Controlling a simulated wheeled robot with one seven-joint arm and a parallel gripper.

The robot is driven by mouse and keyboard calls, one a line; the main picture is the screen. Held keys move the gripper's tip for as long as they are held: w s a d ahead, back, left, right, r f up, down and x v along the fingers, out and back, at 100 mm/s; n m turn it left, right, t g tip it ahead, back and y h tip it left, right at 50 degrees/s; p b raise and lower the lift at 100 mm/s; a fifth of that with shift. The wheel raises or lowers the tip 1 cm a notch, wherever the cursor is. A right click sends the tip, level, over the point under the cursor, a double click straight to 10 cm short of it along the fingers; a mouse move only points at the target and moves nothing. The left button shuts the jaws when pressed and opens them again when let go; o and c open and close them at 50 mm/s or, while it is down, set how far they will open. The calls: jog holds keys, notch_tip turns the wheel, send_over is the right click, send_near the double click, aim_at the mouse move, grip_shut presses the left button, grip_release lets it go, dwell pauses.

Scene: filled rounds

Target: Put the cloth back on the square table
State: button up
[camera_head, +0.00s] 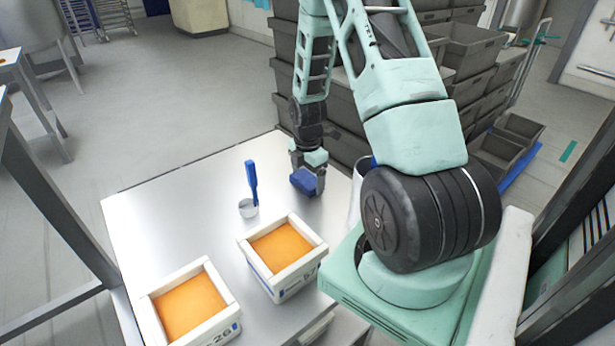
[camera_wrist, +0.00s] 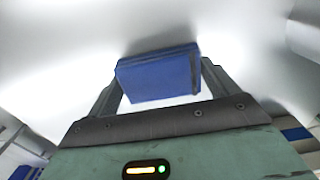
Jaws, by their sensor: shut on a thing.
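The blue folded cloth (camera_head: 304,181) is in my gripper (camera_head: 308,178), over the far right part of a steel-topped table (camera_head: 170,205). In the wrist view the cloth (camera_wrist: 158,78) sits between the two fingers, which are shut on it, with a pale, shiny surface behind it. I cannot tell whether the cloth touches the tabletop or hangs just above it.
A metal cup with a blue-handled tool (camera_head: 251,185) stands left of my gripper. Two white boxes with orange contents (camera_head: 318,262) (camera_head: 160,325) stand at the table's front. A white container (camera_head: 357,185) is close on the right. Grey crates (camera_head: 345,145) are stacked behind. The table's left part is clear.

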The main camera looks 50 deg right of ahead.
jog(key=shift+f, duration=0.1)
jog(key=shift+f, duration=0.1)
jog(key=o, duration=0.9)
